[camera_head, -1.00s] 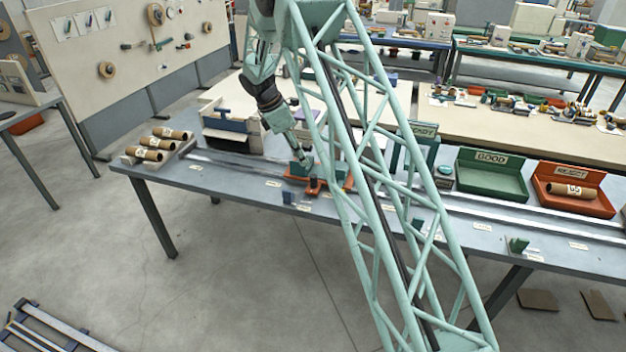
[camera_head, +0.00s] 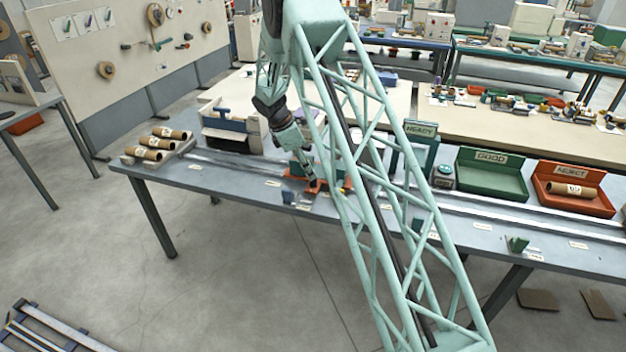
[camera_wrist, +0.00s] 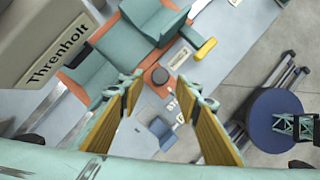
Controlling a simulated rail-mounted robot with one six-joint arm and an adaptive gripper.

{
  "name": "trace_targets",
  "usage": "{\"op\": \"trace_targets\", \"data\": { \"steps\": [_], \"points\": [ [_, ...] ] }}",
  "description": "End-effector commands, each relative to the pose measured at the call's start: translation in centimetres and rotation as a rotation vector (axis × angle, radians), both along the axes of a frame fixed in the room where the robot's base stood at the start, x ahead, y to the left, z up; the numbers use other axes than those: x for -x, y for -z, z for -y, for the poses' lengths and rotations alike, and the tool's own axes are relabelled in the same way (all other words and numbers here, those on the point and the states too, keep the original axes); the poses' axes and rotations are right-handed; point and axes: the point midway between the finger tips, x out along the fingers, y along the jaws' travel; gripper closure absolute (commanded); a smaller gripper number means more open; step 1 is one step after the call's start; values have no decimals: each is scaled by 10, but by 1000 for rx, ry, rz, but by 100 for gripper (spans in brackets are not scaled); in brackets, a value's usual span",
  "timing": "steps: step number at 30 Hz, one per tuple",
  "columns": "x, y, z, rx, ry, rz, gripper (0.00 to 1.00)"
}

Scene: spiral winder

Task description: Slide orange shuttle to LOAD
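The orange shuttle (camera_head: 315,186) sits on the rail along the front table, left of centre, partly hidden by my arm. In the wrist view the orange shuttle (camera_wrist: 148,95) carries teal blocks (camera_wrist: 152,18) and a dark round knob (camera_wrist: 158,75). My gripper (camera_head: 309,176) is low over the shuttle in the head view. In the wrist view my gripper (camera_wrist: 158,84) is open, with its yellow-padded fingers apart and the knob showing between the fingertips. I cannot tell how far above the knob they are. No label clearly reads LOAD; the small ones are too blurred.
Several cardboard tubes (camera_head: 160,144) lie in a rack at the table's left end. A READY stand (camera_head: 420,131), a green GOOD bin (camera_head: 490,182) and an orange REJECT bin (camera_head: 590,205) stand to the right. A blue block (camera_head: 288,197) is at the front edge near the shuttle.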

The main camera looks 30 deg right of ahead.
Motion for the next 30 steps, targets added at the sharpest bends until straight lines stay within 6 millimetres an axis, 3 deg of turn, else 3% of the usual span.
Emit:
{"op": "trace_targets", "data": {
  "steps": [12, 27, 30],
  "points": [
    [3, 42, 17, 0, 0, -1, 69],
    [3, 49, 20, 0, 0, 0, 69],
    [3, 49, 20, 0, 0, 0, 78]
  ]
}}
